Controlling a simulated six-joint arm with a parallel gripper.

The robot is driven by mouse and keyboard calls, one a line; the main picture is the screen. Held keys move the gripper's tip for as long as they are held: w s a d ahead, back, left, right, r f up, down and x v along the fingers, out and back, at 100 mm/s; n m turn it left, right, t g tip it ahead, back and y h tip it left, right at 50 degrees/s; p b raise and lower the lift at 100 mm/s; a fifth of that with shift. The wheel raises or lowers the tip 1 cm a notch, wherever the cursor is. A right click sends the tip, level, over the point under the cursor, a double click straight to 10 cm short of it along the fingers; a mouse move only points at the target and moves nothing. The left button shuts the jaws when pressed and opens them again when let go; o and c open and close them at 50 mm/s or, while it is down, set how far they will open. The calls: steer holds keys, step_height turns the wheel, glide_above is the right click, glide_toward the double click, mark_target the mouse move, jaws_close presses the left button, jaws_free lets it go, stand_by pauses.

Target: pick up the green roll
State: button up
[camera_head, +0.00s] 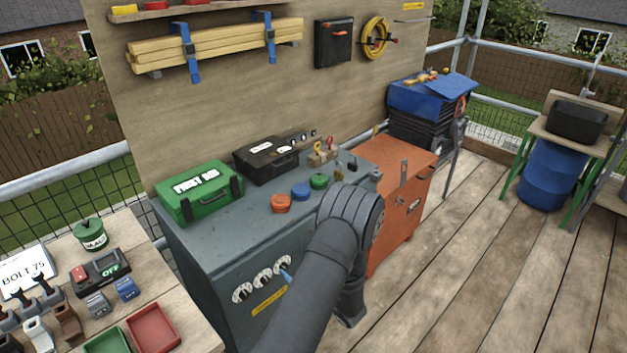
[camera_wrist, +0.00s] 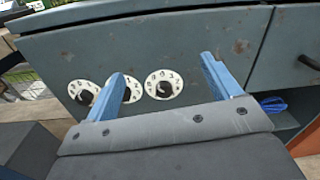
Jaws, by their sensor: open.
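The green roll (camera_head: 318,181) sits on top of the grey cabinet (camera_head: 232,232), just left of my arm's elbow-like bend in the head view. A blue roll (camera_head: 301,191) and an orange roll (camera_head: 281,203) stand beside it to the left. The green roll does not show in the wrist view. My gripper (camera_wrist: 162,65) is open and empty, its two blue fingers facing the cabinet front with the white dials (camera_wrist: 163,84). It is below the cabinet top, apart from the roll. In the head view my arm hides most of the gripper.
A green first aid box (camera_head: 198,192) and a black case (camera_head: 266,158) stand behind the rolls. Small tools in a wooden block (camera_head: 323,157) are just behind the green roll. An orange cabinet (camera_head: 398,222) adjoins on the right.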

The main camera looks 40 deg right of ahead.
step_height(320, 180, up, 31)
steer(key=n+g+h, duration=0.6)
steer(key=n+g, duration=1.1)
steer(key=n, duration=0.2)
glide_above(319, 177)
steer(key=a, duration=0.3)
steer(key=f, duration=1.5)
steer(key=shift+s+a, duration=0.2)
steer(key=shift+s, duration=0.1)
steer(key=shift+x, duration=3.3)
steer(key=shift+a, duration=0.1)
